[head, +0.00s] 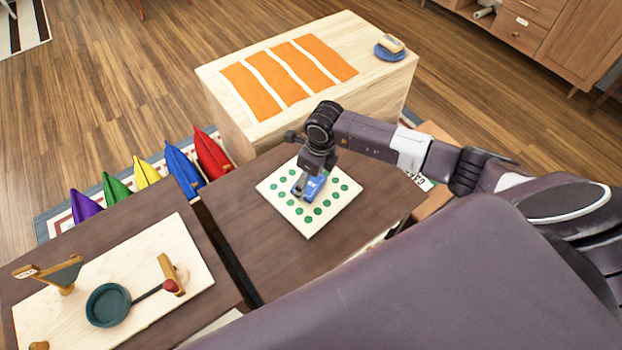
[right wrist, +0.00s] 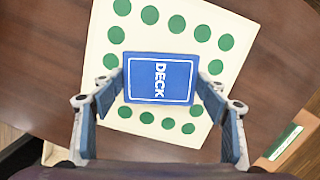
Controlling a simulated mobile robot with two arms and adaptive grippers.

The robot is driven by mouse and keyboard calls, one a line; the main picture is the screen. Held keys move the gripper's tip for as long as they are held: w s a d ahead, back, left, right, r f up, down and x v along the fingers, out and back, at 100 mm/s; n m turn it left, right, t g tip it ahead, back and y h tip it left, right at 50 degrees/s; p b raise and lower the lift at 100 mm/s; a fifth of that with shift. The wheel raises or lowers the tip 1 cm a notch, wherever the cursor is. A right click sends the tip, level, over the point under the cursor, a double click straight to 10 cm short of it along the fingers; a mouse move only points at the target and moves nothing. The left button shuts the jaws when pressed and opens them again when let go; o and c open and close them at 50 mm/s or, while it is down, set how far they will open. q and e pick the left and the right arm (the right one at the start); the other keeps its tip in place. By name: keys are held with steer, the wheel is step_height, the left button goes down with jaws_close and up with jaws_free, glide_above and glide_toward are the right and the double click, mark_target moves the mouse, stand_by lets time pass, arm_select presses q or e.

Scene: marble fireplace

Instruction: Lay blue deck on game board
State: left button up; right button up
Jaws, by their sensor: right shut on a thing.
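The blue deck (right wrist: 160,78) has white "DECK" lettering and a white border. It also shows in the head view (head: 314,184), partly covered by my gripper. My right gripper (head: 307,189) points down over the game board and is shut on the deck, with one finger at each side of it in the right wrist view (right wrist: 158,88). The game board (head: 328,216) is a cream square with green dots, lying on the dark brown table. The deck is over the middle of the board, inside the ring of dots. I cannot tell whether it touches the board. My left gripper is not in view.
A pale wooden block table (head: 213,78) with orange stripes stands behind, bearing a blue plate (head: 389,52). At left, a pale board (head: 40,318) holds a dark green pan (head: 108,305). Several colored bags, including a red one (head: 212,155), stand behind the tables.

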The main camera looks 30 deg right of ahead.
mark_target(315, 186)
steer(key=shift+a+f, duration=0.1)
steer(key=shift+f, duration=0.05)
steer(key=o, duration=1.3)
steer(key=shift+f, duration=0.1)
arm_select(q)
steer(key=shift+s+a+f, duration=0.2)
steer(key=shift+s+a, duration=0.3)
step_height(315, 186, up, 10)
steer(key=p, duration=0.9)
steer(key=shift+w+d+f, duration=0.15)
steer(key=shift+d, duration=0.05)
arm_select(e)
steer(key=r, duration=0.4)
steer(key=s+r, duration=0.1)
steer(key=r, duration=0.3)
steer(key=d+r, duration=0.1)
steer(key=r, duration=0.3)
steer(key=shift+s+r, duration=0.2)
steer(key=shift+s, duration=0.1)
steer(key=shift+f, duration=0.1)
